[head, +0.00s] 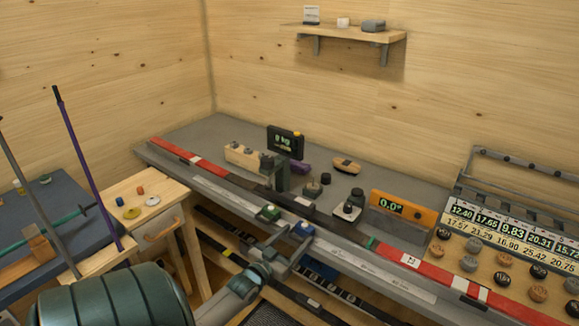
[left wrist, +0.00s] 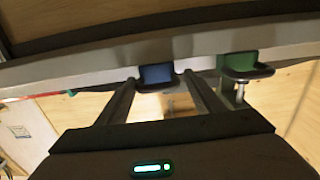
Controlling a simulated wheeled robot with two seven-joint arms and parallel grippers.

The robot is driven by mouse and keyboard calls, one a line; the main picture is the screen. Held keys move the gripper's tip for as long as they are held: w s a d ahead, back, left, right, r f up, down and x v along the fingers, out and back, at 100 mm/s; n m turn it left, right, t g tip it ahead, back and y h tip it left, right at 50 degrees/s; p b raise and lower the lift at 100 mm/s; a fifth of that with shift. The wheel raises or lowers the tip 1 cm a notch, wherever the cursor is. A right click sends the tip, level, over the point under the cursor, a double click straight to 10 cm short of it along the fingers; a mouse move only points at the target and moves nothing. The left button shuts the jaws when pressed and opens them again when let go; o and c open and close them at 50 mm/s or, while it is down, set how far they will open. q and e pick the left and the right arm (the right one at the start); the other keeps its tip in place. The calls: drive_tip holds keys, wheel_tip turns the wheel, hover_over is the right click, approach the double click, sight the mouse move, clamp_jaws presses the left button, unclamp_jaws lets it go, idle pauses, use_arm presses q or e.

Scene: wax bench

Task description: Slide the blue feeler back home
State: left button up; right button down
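The blue feeler (head: 303,229) sits at the front edge of the bench rail, right of the green feeler (head: 268,212). In the left wrist view the blue feeler (left wrist: 156,76) shows between the fingertips, and the green feeler (left wrist: 246,66) is to the right, outside them. My left gripper (head: 293,240) reaches up from below at the bench front. It is open, with a finger on each side of the blue feeler (left wrist: 156,76) and small gaps visible. Whether it touches cannot be told. My right gripper is not in view.
A long red and dark ski (head: 410,262) lies along the bench (head: 222,135) behind the feelers. An orange level reading 0.0° (head: 402,208) and a dark display (head: 285,142) stand behind it. A small wooden cabinet (head: 165,215) stands left of my arm.

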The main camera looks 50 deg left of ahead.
use_arm(q)
drive_tip(key=shift+s, duration=0.1)
drive_tip(key=shift+s+d+f, duration=0.1)
drive_tip(key=shift+s+d, duration=0.1)
drive_tip(key=shift+s, duration=0.35)
drive_tip(key=b+v, duration=0.3)
drive_tip(key=v, duration=1.3)
drive_tip(key=shift+a+b, duration=0.15)
drive_tip(key=shift+b, duration=0.15)
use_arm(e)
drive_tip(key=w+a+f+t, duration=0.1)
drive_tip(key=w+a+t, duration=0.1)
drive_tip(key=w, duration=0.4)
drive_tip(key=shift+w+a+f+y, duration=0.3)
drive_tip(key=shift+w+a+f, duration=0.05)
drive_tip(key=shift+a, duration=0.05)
